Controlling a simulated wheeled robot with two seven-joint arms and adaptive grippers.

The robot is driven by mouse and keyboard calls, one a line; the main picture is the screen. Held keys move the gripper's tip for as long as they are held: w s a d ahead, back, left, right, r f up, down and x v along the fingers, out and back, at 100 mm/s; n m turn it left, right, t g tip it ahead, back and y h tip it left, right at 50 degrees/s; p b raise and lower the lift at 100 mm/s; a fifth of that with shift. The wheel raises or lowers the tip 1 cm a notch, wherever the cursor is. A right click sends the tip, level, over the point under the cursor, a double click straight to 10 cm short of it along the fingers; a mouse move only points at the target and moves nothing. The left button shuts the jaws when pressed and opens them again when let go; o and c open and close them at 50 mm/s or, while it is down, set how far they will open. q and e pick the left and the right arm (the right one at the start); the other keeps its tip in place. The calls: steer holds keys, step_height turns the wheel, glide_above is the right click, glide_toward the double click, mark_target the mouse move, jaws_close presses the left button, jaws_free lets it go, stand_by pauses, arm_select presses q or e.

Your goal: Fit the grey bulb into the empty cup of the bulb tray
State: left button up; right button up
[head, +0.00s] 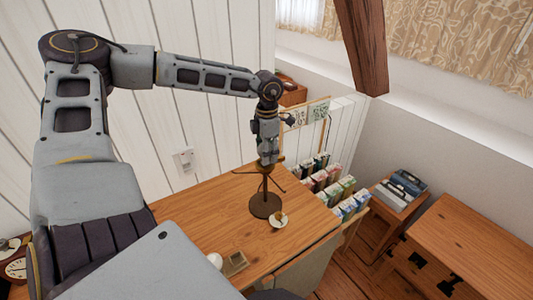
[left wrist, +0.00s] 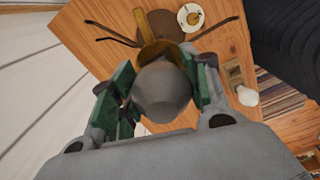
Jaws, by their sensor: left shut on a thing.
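The grey bulb (left wrist: 162,92) is between the green-padded fingers of my left gripper (left wrist: 160,88), which is shut on it. A brass-coloured holder of the dark lamp stand (left wrist: 160,22) shows right behind the bulb; I cannot tell whether they are joined. In the head view my left gripper (head: 267,162) is at the top of the lamp stand (head: 265,206), and the bulb is too small to make out. The wooden bulb tray (head: 236,264) lies nearer, beside a white bulb (head: 215,260). Its cups are not clear. My right gripper is not in view.
A small white dish (head: 279,220) with something on it is beside the lamp base. A clock (head: 15,268) is at lower left. Bare wood lies between lamp and tray.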

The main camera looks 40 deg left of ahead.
arm_select(q)
steer(key=shift+r, duration=1.15)
step_height(320, 180, up, 6)
steer(key=shift+r+b, duration=0.2)
steer(key=shift+b, duration=0.25)
steer(key=shift+r, duration=0.6)
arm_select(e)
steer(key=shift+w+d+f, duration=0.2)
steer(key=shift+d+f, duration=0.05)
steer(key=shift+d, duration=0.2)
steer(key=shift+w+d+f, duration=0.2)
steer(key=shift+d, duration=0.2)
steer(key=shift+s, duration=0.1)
